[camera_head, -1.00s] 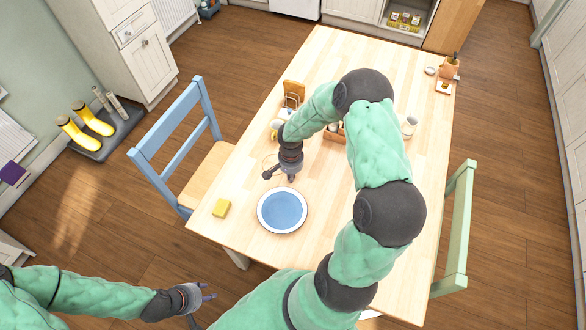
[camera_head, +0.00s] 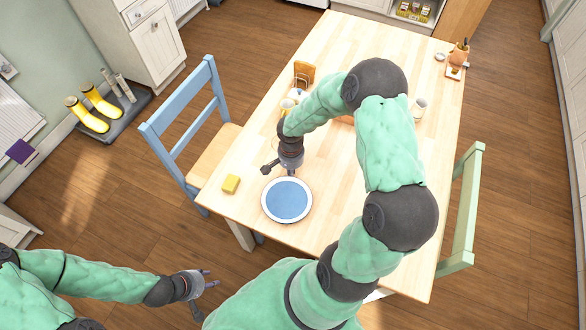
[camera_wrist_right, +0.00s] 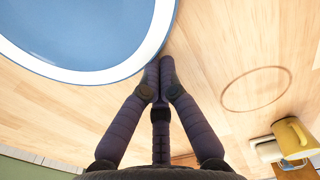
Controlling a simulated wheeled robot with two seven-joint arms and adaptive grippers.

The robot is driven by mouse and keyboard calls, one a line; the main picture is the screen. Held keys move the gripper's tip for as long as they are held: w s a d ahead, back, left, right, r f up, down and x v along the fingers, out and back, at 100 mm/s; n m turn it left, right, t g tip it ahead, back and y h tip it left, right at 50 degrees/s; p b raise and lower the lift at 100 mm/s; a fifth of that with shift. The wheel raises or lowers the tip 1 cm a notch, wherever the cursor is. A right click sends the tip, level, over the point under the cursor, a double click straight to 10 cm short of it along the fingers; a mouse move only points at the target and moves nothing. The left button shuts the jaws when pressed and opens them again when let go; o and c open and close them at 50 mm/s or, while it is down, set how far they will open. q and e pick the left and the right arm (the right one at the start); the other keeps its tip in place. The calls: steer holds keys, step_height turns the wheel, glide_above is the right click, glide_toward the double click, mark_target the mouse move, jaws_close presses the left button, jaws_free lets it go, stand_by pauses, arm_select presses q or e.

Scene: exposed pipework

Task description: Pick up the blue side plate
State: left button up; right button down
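The blue side plate (camera_head: 287,200), with a white rim, lies flat near the front edge of the wooden table. Part of it also fills the upper left of the right wrist view (camera_wrist_right: 85,35). My left gripper (camera_head: 208,279) is open and empty, off the table at the lower left.
A yellow sponge (camera_head: 231,184) lies left of the plate. A yellow mug (camera_wrist_right: 292,136) and a ring mark show in the right wrist view. A white mug (camera_head: 418,106) stands farther back. A blue chair (camera_head: 195,125) and a green chair (camera_head: 463,205) flank the table (camera_head: 400,270).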

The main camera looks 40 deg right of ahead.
mark_target(280, 195)
steer(key=s+a+b, duration=0.1)
steer(key=a, duration=0.1)
steer(key=s+a+b, duration=0.1)
steer(key=a, duration=0.2)
steer(key=s+a+b, duration=0.1)
steer(key=a+b, duration=0.1)
steer(key=shift+s+a+f, duration=0.15)
steer(key=shift+s+f, duration=0.15)
steer(key=shift+s, duration=0.05)
steer(key=shift+s+a+r, duration=0.1)
steer(key=shift+s+a, duration=0.15)
steer(key=shift+a, duration=0.1)
steer(key=shift+w+d, duration=0.1)
